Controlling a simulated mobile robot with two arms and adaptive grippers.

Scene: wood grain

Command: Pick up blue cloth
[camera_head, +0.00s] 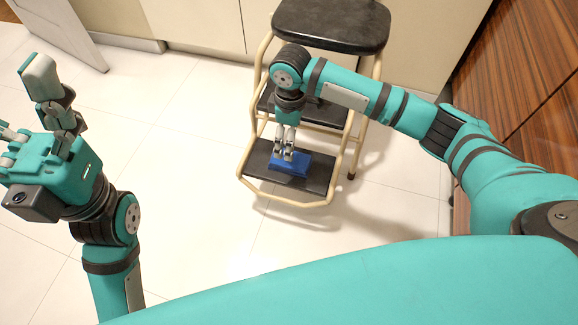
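The blue cloth (291,165) is a flat, folded-looking piece on the lowest black step of a step stool (318,177). My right gripper (284,155) points down over the cloth's left part, its fingertips at or just above the cloth. Its two fingers are close together with a narrow gap. I cannot tell whether they pinch any cloth. My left gripper (22,103) is raised at the left edge, far from the stool, with its fingers spread and nothing between them.
The stool's black top seat (333,24) and beige tube frame stand behind and around my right forearm. Pale cabinets (195,22) are at the back, and a wood-grain panel (520,80) is at the right. The white tiled floor (185,165) left of the stool is clear.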

